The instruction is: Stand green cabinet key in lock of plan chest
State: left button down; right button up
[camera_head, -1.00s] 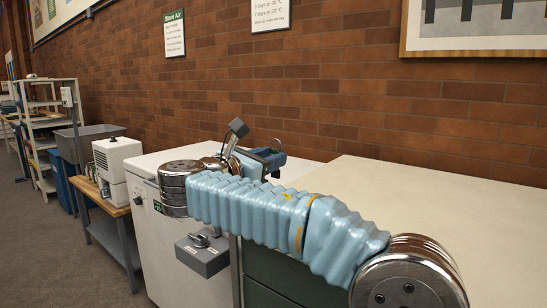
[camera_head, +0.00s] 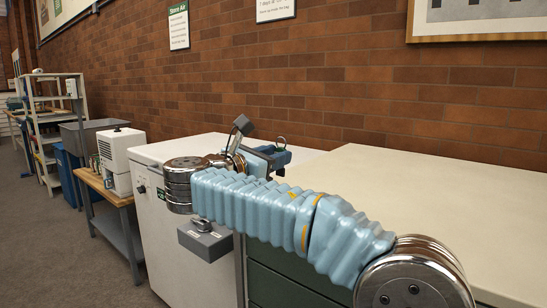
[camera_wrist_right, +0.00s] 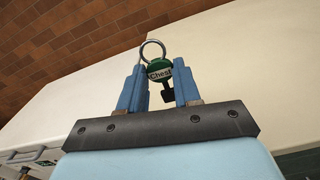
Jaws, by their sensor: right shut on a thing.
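The green key (camera_wrist_right: 160,71) has a round head lettered "Chest", a metal ring at its top and a dark bit below. In the right wrist view it sits between the blue fingers of my right gripper (camera_wrist_right: 160,92), which is shut on it. In the head view my right gripper (camera_head: 272,158) is held above the worktops, with the ring (camera_head: 281,142) showing over it. Dark green drawers (camera_head: 275,285) under a cream top (camera_head: 440,185), seemingly the plan chest, stand behind and below my arm. I cannot make out its lock. My left gripper is not in view.
A white appliance (camera_head: 160,240) with a grey latch box (camera_head: 206,241) adjoins the drawers at left. Further left are a wooden trolley (camera_head: 108,190) with a white machine (camera_head: 121,155) and shelving (camera_head: 50,120). A brick wall (camera_head: 330,85) closes the back. The cream top is clear.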

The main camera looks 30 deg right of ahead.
aim_at(280, 174)
jog(key=shift+f+b, duration=1.85)
jog(key=shift+f, duration=0.55)
grip_shut()
jog(key=o, duration=1.1)
grip_release()
jog(key=shift+r, duration=0.1)
jog(key=p+v, duration=0.1)
jog(key=v, duration=1.2)
jog(key=shift+s+a, duration=0.2)
jog(key=shift+a, duration=0.15)
